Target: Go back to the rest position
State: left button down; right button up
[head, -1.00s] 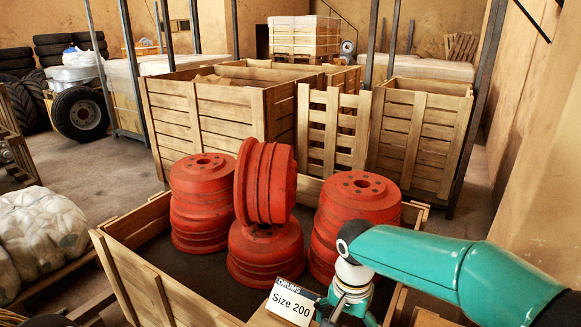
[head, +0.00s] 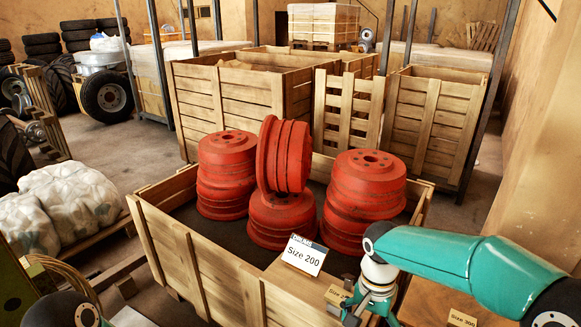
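Several red drums stand in an open wooden crate (head: 157,233) in the head view. A stack of red drums (head: 226,172) is at its left and another stack (head: 361,198) is at its right. Between them, one drum (head: 285,155) is tipped on its side on top of another drum (head: 282,221). My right arm, teal, comes in from the right. My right gripper (head: 362,312) is at the bottom, beside the crate's near right corner; its fingertips are cut off by the frame edge. My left gripper does not show clearly.
A "Size 200" sign (head: 304,255) is on the crate's near edge. More slatted crates (head: 423,130) stand behind. White sacks (head: 62,205) lie at the left. A tyre (head: 107,96) and open floor are at the back left. A wall closes the right side.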

jog(key=s+a+f+n+g+y+p, duration=0.1)
jog(key=s+a+f+n+y, duration=0.1)
jog(key=s+f, duration=0.9)
jog(key=s+a+f+n+y+p, duration=0.1)
jog(key=s+a+f+y+p, duration=0.15)
jog(key=s+f, duration=0.9)
jog(key=w+n+t, duration=0.1)
jog(key=w, duration=0.1)
jog(key=w+n+t, duration=0.1)
jog(key=w, duration=0.1)
jog(key=shift+d+r+n+t+b, duration=0.1)
jog(key=shift+d+n+t+b, duration=0.1)
jog(key=shift+n+t+b, duration=0.15)
